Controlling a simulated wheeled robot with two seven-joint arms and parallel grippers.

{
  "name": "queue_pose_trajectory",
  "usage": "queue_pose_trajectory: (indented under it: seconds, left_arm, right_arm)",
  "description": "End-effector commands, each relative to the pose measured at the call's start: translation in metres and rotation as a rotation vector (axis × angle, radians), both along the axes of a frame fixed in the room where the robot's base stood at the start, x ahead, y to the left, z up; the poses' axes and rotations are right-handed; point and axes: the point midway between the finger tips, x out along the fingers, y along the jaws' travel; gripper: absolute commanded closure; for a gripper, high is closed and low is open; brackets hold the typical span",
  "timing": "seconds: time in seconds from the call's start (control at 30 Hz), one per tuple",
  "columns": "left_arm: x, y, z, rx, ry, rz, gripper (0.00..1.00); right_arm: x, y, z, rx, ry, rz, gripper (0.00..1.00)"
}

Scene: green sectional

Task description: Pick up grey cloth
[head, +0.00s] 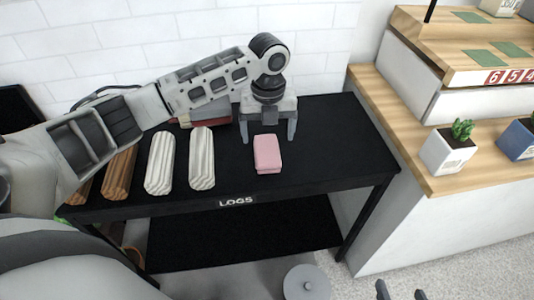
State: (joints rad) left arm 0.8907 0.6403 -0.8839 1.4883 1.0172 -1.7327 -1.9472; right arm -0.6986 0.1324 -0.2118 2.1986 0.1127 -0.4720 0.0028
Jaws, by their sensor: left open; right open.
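I see no plainly grey cloth. A pink, folded-looking block (267,156) lies on the black table. Two pale, ribbed, roll-like pieces lie to its left: a whitish one (201,160) and a creamier one (160,163); I cannot tell whether either is cloth. My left gripper (268,138) is open, pointing down just behind the pink block with its fingers spread wide; nothing shows between them. My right gripper (401,292) shows only as two dark, separated fingertips at the bottom edge, open and empty.
The black table (335,150) is labelled LOGS and is bare to the right of the pink block. Brown log-like pieces (121,172) lie at its left. A wooden counter with a white-potted plant (448,150) stands at right. A white brick wall is behind.

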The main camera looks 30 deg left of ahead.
Motion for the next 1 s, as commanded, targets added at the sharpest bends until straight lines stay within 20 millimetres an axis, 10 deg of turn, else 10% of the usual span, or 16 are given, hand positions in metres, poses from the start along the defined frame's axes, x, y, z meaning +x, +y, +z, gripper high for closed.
queue_pose_trajectory:
  seconds: [0.73, 0.9, 1.0]
  left_arm:
    - [0.004, 0.005, -0.056, 0.0, -0.001, 0.0, 0.15]
    - [0.004, 0.005, -0.055, 0.001, -0.001, 0.0, 0.6]
    - [0.004, 0.005, -0.055, 0.0, -0.002, 0.0, 0.67]
  right_arm:
    - [0.001, 0.001, 0.001, 0.001, -0.015, 0.002, 0.38]
    - [0.001, 0.001, 0.001, 0.001, -0.014, 0.002, 0.38]
    - [0.0, 0.001, 0.0, 0.001, -0.013, 0.003, 0.38]
